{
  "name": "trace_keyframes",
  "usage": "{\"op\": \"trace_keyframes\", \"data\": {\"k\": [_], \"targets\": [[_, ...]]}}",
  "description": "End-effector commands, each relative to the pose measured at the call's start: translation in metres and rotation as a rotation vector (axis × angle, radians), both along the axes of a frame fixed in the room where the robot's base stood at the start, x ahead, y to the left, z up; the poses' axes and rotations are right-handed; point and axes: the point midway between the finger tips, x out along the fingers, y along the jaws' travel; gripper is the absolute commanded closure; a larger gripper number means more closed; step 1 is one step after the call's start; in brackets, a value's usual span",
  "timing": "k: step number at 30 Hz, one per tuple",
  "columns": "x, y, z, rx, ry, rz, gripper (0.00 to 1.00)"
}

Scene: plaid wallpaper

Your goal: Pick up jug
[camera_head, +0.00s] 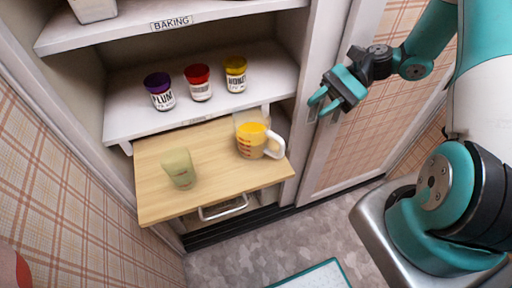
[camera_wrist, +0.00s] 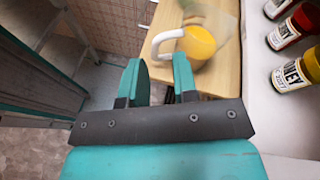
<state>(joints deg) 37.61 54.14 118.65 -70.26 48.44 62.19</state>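The jug (camera_head: 251,140) is a clear measuring jug with orange-yellow contents and a white handle. It stands on the right part of a pull-out wooden board (camera_head: 222,190) in the head view. My gripper (camera_head: 316,104) is up and to the right of the jug, apart from it, with its teal fingers spread and nothing between them. In the wrist view the jug (camera_wrist: 200,44) is beyond the fingertips, a little right of centre, with its handle (camera_wrist: 165,42) pointing left. The fingers (camera_wrist: 160,78) show a gap between them.
A pale green cup (camera_head: 179,169) stands left of the jug on the board. Several jars, one with a yellow lid (camera_head: 235,74), stand on the white shelf (camera_head: 140,115) behind. A cabinet door (camera_head: 350,130) is at the right. Floor is open below.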

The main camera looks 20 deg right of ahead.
Motion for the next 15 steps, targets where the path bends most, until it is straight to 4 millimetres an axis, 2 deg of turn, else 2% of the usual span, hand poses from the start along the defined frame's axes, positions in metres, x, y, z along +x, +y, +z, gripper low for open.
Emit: {"op": "trace_keyframes", "data": {"k": [1, 3, 6, 11, 15], "targets": [[-0.003, -0.016, -0.03, 0.062, 0.077, -0.072, 0.73], [-0.009, -0.032, -0.052, 0.137, 0.165, -0.148, 0.73], [-0.016, -0.047, -0.074, 0.221, 0.255, -0.225, 0.73], [-0.023, -0.056, -0.088, 0.29, 0.323, -0.279, 0.73], [-0.023, -0.038, -0.087, 0.301, 0.336, -0.281, 0.73]]}}
